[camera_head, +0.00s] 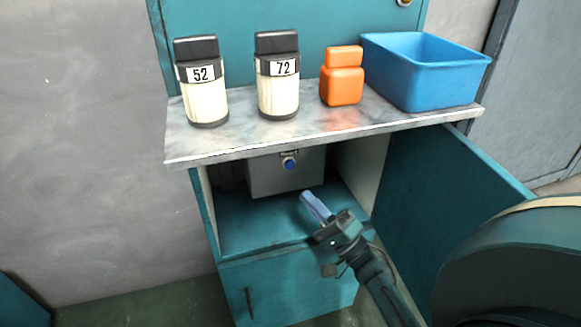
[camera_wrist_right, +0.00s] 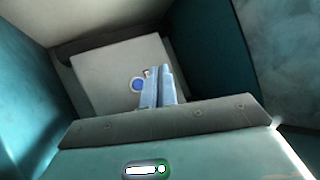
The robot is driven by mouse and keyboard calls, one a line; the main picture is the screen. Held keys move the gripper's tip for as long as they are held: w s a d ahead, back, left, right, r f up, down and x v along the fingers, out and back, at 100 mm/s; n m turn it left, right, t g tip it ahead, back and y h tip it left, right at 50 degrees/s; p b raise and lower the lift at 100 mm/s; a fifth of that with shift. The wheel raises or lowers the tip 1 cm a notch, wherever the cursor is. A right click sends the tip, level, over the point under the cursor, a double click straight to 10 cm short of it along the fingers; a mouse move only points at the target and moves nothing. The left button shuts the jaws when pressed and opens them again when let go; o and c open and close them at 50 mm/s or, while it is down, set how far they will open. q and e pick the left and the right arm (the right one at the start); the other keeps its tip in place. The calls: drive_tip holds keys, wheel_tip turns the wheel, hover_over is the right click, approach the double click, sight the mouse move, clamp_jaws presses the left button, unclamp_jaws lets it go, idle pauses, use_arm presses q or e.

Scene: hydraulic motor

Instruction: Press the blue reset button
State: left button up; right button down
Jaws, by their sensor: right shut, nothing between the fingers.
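The blue reset button (camera_head: 289,163) is a small round knob on the front of a grey box (camera_head: 268,180) inside the open cabinet, under the marble top. In the right wrist view the blue button (camera_wrist_right: 138,85) shows just left of my fingertips, on the pale face of the box (camera_wrist_right: 105,70). My right gripper (camera_head: 306,196) is shut and empty. Its light-blue fingers point up and left toward the box, below and right of the button in the head view. They appear apart from the button. My left gripper is not in view.
The marble worktop (camera_head: 400,120) overhangs the compartment. On it stand two jars (camera_head: 204,100), (camera_head: 277,95), an orange bottle (camera_head: 342,88) and a blue bin (camera_head: 440,85). The open teal door (camera_head: 430,185) bounds the right side. A closed drawer (camera_head: 290,285) lies below.

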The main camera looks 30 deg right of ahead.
sight(290, 165)
use_arm(q)
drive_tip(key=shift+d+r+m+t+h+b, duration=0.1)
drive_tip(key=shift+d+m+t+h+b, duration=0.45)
drive_tip(key=shift+b, duration=0.4)
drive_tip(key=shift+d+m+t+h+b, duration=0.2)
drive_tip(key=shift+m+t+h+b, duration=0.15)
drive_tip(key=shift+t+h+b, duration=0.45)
use_arm(e)
drive_tip(key=w+d, duration=0.2)
drive_tip(key=w, duration=0.6)
drive_tip(key=shift+w, duration=0.1)
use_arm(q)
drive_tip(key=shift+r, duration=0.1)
use_arm(e)
drive_tip(key=shift+w, duration=0.3)
